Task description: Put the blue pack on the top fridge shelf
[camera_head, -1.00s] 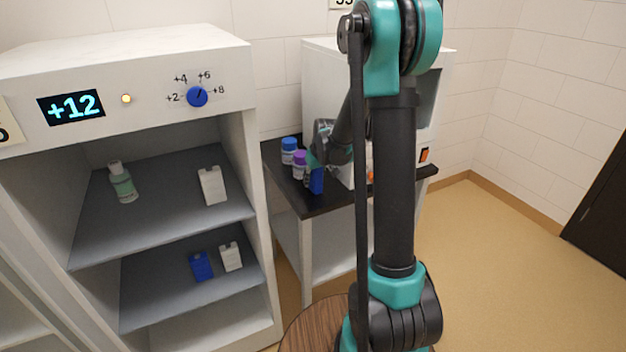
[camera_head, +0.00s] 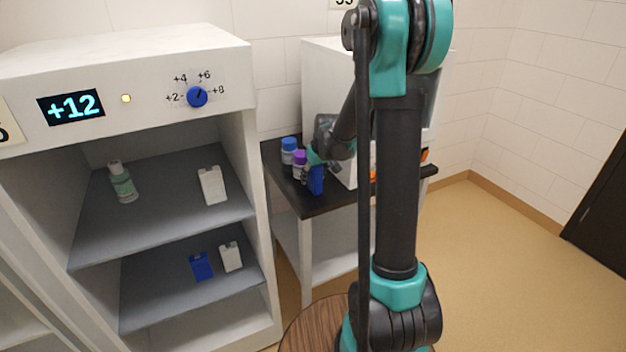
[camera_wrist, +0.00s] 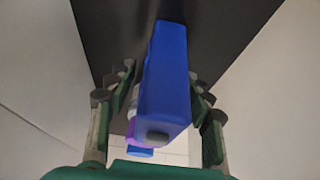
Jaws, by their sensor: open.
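A blue pack (camera_head: 316,180) stands on the dark side table (camera_head: 321,207), at the right of the fridge. It also fills the middle of the wrist view (camera_wrist: 166,80), between my fingers. My gripper (camera_head: 312,168) is open around the pack, with a finger on each side and gaps showing. The open fridge (camera_head: 255,190) has a top shelf (camera_head: 160,205) holding a green-labelled bottle (camera_head: 123,182) at left and a white pack (camera_head: 212,185) at right.
A purple-capped jar (camera_head: 299,163) and a blue-capped jar (camera_head: 289,150) stand close behind the blue pack. A white cabinet-like unit (camera_head: 320,75) stands on the table. The middle of the top shelf is bare.

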